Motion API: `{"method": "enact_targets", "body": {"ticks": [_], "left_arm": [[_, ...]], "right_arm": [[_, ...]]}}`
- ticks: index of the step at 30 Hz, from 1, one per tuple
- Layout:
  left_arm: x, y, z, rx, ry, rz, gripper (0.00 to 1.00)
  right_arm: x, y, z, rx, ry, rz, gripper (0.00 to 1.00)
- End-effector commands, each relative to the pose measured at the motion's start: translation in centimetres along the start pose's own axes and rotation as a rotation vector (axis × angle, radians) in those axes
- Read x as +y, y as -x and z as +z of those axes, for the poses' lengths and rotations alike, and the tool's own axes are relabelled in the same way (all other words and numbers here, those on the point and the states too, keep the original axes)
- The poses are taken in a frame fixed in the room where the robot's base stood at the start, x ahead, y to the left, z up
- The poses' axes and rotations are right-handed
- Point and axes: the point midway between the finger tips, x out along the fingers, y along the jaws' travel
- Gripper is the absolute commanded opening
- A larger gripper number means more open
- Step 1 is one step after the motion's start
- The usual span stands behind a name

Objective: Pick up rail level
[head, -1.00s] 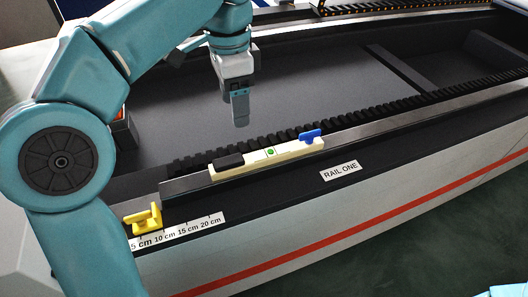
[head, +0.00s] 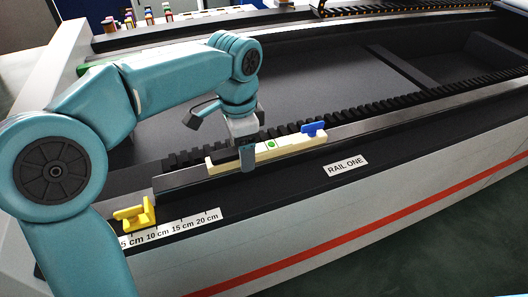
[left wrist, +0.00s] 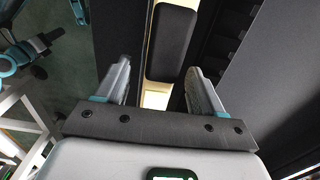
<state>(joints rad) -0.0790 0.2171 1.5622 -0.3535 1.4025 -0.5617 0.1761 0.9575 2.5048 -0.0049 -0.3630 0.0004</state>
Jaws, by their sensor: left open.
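The rail level (head: 290,146) is a long cream bar with a green round vial, a blue tab at its right end and a black grip near its left end. It lies along the metal rail of the rack. In the left wrist view my left gripper (left wrist: 158,80) is open, with one finger on each side of the bar's line. The black grip (left wrist: 172,42) lies just beyond the fingertips, between their lines. My right gripper is out of view.
A yellow stop (head: 134,215) sits by the centimetre scale (head: 180,228) left of the level. A black toothed strip (head: 400,98) runs behind the rail. A "RAIL ONE" label (head: 346,165) is on the front ledge. Small coloured items (head: 148,15) stand at the far back left.

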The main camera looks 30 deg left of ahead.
Motion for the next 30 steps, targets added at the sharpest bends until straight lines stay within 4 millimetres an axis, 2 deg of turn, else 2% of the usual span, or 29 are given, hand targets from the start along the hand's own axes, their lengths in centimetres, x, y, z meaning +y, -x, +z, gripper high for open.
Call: {"method": "enact_targets", "body": {"ticks": [5,6,12,23,26,30], "left_arm": [[0.0,0.0,0.0,0.0,0.0,0.0,0.68],[0.0,0.0,0.0,0.0,0.0,0.0,0.62],[0.0,0.0,0.0,0.0,0.0,-0.001,0.0],[-0.1,0.8,-0.1,0.003,0.0,-0.003,0.0],[0.0,1.9,-0.1,0.003,0.0,-0.003,0.0],[0.0,5.1,-0.1,0.005,-0.001,-0.004,0.0]], "right_arm": [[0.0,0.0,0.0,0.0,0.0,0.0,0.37],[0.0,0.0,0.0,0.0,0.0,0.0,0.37],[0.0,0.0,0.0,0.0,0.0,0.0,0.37],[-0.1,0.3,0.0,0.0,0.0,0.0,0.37],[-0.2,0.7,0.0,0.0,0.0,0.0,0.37],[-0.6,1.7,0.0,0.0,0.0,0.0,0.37]]}}
